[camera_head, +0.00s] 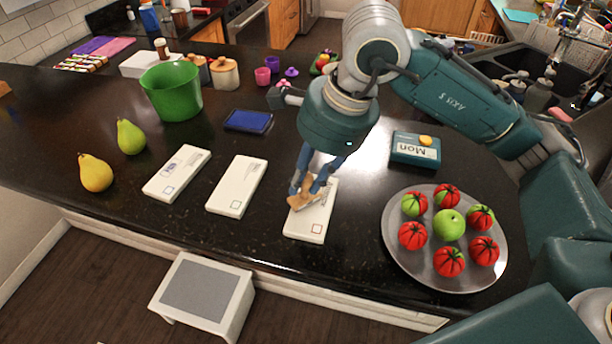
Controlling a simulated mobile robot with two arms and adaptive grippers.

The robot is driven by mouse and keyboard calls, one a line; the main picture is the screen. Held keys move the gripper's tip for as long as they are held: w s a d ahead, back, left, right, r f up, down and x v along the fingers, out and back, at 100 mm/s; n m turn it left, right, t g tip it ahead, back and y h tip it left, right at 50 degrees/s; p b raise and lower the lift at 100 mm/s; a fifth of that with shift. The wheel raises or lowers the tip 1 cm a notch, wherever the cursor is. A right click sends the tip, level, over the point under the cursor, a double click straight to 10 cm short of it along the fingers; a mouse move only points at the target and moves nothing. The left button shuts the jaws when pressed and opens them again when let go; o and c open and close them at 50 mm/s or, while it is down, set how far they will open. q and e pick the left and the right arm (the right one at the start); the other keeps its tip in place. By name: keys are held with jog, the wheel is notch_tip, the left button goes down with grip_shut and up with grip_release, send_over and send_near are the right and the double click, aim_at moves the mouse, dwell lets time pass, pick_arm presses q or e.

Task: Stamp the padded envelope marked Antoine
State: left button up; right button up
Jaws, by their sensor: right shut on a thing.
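My right gripper (305,190) points down and is shut on a wooden stamp (300,201). The stamp is tilted and is over the right-hand white padded envelope (313,226), whose upper part is partly hidden; I cannot tell whether they touch. A middle envelope (236,187) and a left envelope (176,173) lie beside it. Each has a small printed square near its front end. The names on them are too small to read. A blue ink pad (248,121) lies behind the middle envelope. My left gripper is not in view.
A round metal tray (392,243) of tomatoes and a green apple stands right of the envelopes. A teal "Mon" block (416,150) is behind it. A green bucket (172,91) and two pears (96,173) are at left. The counter's front edge is close to the envelopes.

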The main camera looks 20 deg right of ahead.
jog(key=shift+s, duration=0.1)
dwell(0.5)
jog(key=shift+r+p, duration=0.6)
jog(key=shift+r, duration=0.3)
jog(key=shift+r+p, duration=1.2)
jog(key=shift+r, duration=1.35)
